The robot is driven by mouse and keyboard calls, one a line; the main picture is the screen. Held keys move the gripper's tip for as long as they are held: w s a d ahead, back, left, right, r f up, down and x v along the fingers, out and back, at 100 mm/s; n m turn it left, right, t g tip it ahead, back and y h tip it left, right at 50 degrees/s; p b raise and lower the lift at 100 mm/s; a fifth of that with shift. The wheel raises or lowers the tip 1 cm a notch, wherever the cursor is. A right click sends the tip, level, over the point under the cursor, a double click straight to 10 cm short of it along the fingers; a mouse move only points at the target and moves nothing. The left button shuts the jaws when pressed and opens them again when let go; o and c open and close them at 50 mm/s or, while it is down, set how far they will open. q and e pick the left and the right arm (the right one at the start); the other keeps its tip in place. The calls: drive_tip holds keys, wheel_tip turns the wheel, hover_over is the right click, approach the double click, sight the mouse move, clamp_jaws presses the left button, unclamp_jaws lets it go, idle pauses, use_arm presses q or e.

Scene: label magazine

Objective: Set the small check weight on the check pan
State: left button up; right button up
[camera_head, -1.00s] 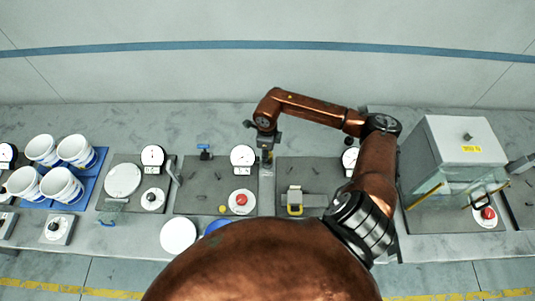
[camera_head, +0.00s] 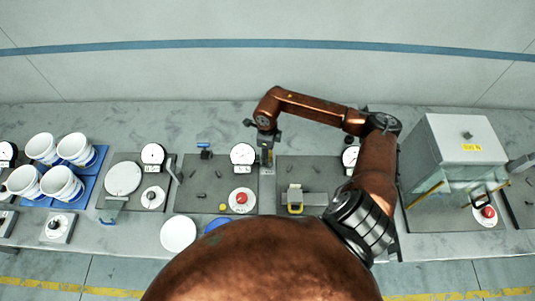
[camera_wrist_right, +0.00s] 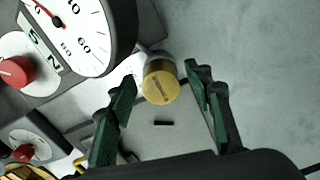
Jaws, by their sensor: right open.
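A brass cylindrical weight (camera_wrist_right: 160,85) shows in the right wrist view between the two green fingers of my right gripper (camera_wrist_right: 165,95). The fingers are open, with a gap on both sides of the weight. A pale metal part shows just behind the weight; I cannot tell whether it is the check pan. In the head view my right gripper (camera_head: 268,143) hangs beside a dial gauge (camera_head: 243,155), at the end of the arm reaching over from the right. The weight is too small there to make out clearly. My left gripper is not in view.
A large dial (camera_wrist_right: 75,30) stands close left of the weight in the wrist view. In the head view, white buckets (camera_head: 75,149) stand at the left, a red-knobbed dial (camera_head: 241,200) in front, and a grey box cabinet (camera_head: 460,145) at the right. A white disc (camera_head: 178,233) lies near the front edge.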

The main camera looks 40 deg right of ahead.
wheel_tip(320, 180, up, 12)
drive_tip(key=b, duration=0.2)
idle(1.1)
